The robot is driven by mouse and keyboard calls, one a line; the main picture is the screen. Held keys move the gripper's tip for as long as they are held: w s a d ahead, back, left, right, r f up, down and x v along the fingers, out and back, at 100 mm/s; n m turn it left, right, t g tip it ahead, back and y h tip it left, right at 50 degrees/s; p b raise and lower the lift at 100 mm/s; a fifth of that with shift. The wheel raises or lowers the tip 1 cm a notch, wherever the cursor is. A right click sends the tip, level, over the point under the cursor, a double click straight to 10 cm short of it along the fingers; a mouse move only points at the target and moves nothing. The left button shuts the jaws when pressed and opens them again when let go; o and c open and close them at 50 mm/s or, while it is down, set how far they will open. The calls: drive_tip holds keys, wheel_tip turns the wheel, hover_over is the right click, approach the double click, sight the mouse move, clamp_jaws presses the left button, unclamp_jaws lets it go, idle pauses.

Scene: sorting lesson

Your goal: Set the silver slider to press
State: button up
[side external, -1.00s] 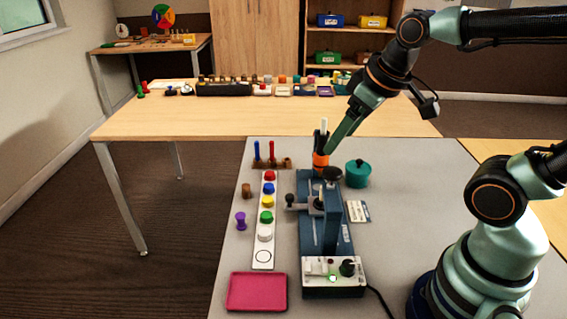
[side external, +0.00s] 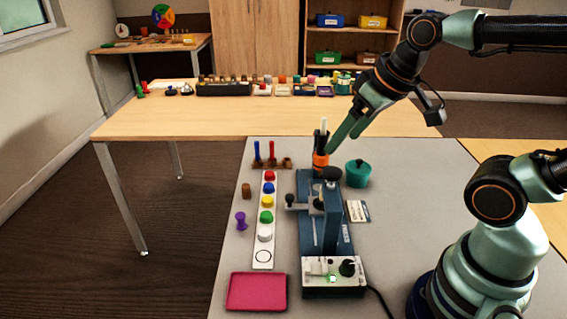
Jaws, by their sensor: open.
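The blue press (side external: 332,222) stands in the middle of the grey mat, with a control box (side external: 334,290) at its near end. The box's pale top panel has a small silver slider (side external: 317,267) at its left, a black knob (side external: 347,267) at its right and a lit green lamp (side external: 333,279). The slider's setting and the panel labels are too small to read. My gripper (side external: 340,142) is open and empty. It points down and left, above the far end of the press, beside an orange-and-black holder (side external: 320,160), well away from the box.
A pink tray (side external: 257,305) and a strip of coloured buttons (side external: 264,255) lie left of the press. A teal pot (side external: 358,173) and a small card (side external: 358,212) are at its right. The mat right of these is clear up to my base.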

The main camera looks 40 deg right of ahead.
drive_tip(key=shift+w, duration=0.1)
drive_tip(key=c, duration=0.3)
drive_tip(key=shift+w+m, duration=0.25)
drive_tip(key=shift+m, duration=0.05)
drive_tip(key=w+f+m+g, duration=0.2)
drive_tip(key=w+m+g, duration=0.1)
drive_tip(key=w+m, duration=0.35)
drive_tip(key=m+g, duration=0.3)
drive_tip(key=m, duration=0.4)
approach(290, 196)
drive_tip(key=shift+n, duration=0.25)
wheel_tip(290, 196, down, 9)
drive_tip(key=shift+r, duration=0.15)
clamp_jaws()
idle(0.3)
